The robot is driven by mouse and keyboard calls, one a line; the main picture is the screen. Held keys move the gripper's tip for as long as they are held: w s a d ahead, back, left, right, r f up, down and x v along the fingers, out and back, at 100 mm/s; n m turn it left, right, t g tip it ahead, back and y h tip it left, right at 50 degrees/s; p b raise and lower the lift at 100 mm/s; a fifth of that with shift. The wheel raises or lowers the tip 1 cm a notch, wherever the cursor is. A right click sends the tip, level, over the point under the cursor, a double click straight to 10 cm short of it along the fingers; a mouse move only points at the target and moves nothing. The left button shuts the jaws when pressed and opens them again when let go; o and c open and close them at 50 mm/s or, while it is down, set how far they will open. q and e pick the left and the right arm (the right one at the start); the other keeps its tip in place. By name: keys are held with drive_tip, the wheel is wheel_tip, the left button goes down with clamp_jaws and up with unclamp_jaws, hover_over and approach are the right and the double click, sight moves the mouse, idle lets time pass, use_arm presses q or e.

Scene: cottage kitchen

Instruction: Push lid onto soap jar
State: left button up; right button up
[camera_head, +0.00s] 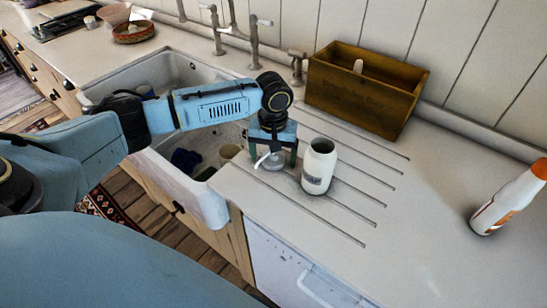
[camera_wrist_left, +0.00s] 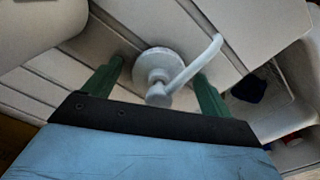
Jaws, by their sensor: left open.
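The soap jar (camera_head: 318,168) is a white, open-topped jar with a small label, standing upright on the grooved counter. The lid (camera_head: 272,161) is a pale pump top with a bent spout, just left of the jar and apart from it. My left gripper (camera_head: 273,164) points down over the lid with its green fingers apart on either side. In the left wrist view the lid (camera_wrist_left: 158,66) sits between the open fingers (camera_wrist_left: 159,70), its spout reaching toward the right finger. Whether a finger touches it I cannot tell. The jar (camera_wrist_left: 38,24) fills the upper left there. My right gripper is not in view.
A wooden box (camera_head: 362,92) stands behind the jar against the wall. A white sink (camera_head: 150,72) with several items lies to the left, below brass taps (camera_head: 254,45). A white bottle with an orange cap (camera_head: 509,202) stands at right. Counter between is clear.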

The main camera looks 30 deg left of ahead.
use_arm(q)
drive_tip(key=shift+c, duration=0.4)
drive_tip(key=c, duration=0.9)
drive_tip(key=shift+r, duration=0.15)
drive_tip(key=shift+c, duration=0.2)
wheel_tip(320, 180, up, 10)
drive_tip(key=shift+f+p, duration=0.1)
drive_tip(key=shift+p, duration=0.4)
